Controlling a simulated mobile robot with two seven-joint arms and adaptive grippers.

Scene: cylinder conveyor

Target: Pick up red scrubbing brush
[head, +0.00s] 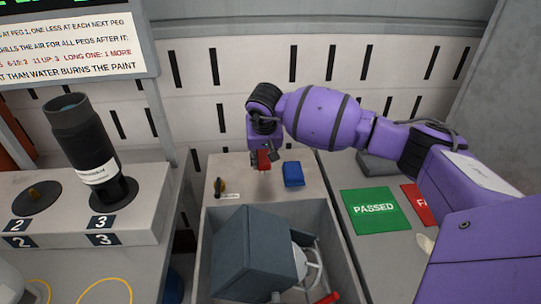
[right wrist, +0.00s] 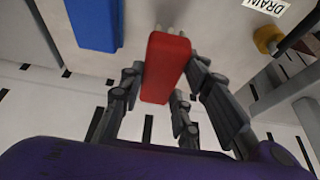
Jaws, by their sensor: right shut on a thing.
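The red scrubbing brush (right wrist: 166,68) is a red block with pale bristles at one end in the right wrist view. It also shows as a small red piece in the head view (head: 264,160). My right gripper (head: 262,155) is shut on the brush, its fingers on both sides of it, also seen in the right wrist view (right wrist: 165,85). The brush hangs upright above the light ledge (head: 245,185) behind the grey bin. My left gripper is not in view.
A blue block (head: 293,174) lies on the ledge right of the brush. A yellow-and-black item (head: 220,187) lies to its left. The grey bin (head: 335,235) holds a dark box (head: 250,248). A green PASSED pad (head: 370,211) lies right; a black cylinder (head: 85,150) stands left.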

